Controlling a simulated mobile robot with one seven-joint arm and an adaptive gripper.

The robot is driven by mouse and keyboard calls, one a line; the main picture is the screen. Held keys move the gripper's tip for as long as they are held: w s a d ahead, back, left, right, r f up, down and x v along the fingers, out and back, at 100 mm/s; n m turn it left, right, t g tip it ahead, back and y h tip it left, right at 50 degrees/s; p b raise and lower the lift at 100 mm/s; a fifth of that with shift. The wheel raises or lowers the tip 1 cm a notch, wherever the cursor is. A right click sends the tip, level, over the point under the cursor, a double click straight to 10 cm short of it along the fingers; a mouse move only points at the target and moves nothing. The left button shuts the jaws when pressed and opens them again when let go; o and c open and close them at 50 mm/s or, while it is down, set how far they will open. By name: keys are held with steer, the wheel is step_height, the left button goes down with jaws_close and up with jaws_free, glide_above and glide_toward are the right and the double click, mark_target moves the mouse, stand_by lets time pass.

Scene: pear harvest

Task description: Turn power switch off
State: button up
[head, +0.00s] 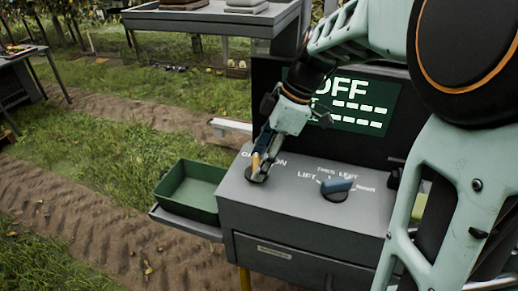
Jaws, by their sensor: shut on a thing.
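The grey control box (300,210) stands in the middle, with a dark screen (372,108) behind its top that shows "OFF" in large letters, partly hidden by my arm. The power switch (256,176) is a small dark round knob at the top's left side, mostly covered by my gripper (263,160). My gripper points down and is shut on this switch. The marking behind the switch is partly hidden, with "ON" readable to its right. Which way the switch is turned is too small to tell.
A green tray (190,192) stands on a side shelf left of the box. A grey table (215,20) is behind. Grass and dirt lie to the left.

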steer(key=shift+n+g, duration=0.4)
steer(key=shift+n, duration=0.5)
steer(key=o, duration=1.2)
steer(key=shift+a, duration=0.1)
steer(key=shift+c, duration=0.2)
steer(key=v, duration=1.2)
steer(key=shift+r, duration=0.1)
